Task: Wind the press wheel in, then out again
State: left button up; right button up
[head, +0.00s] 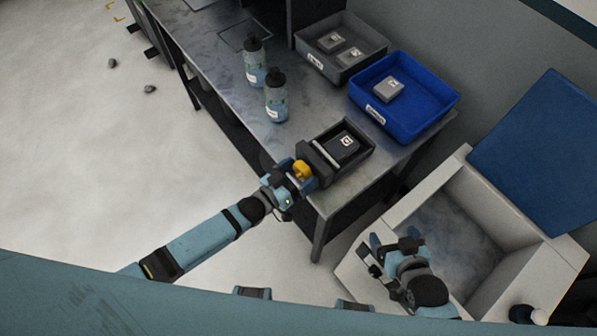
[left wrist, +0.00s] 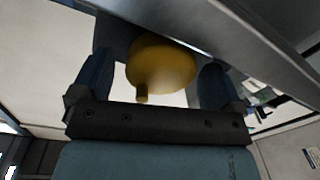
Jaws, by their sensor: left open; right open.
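The yellow press wheel (head: 302,169) is on the front of the dark press (head: 338,150), which stands near the corner of the metal bench. A grey block with a white mark (head: 347,143) sits in the press. My left gripper (head: 298,172) is at the wheel, its blue fingers on either side of it. In the left wrist view the round yellow wheel (left wrist: 160,65) with a small peg shows between the two open fingers (left wrist: 155,85), with gaps on both sides. My right gripper (head: 393,242) is open and empty, over the white bin at the lower right.
Two bottles (head: 276,98) (head: 254,62) stand left of the trays. The white bin (head: 441,190) has a blue lid (head: 545,150).

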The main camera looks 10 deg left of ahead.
pick_arm(q)
jog(key=c, duration=0.9)
jog(key=m, duration=0.3)
jog(key=shift+f+b, duration=0.1)
jog(key=shift+b, duration=0.25)
jog(key=shift+m+b, duration=0.4)
jog(key=shift+m, duration=1.6)
jog(key=o, duration=0.9)
jog(key=shift+s, duration=0.1)
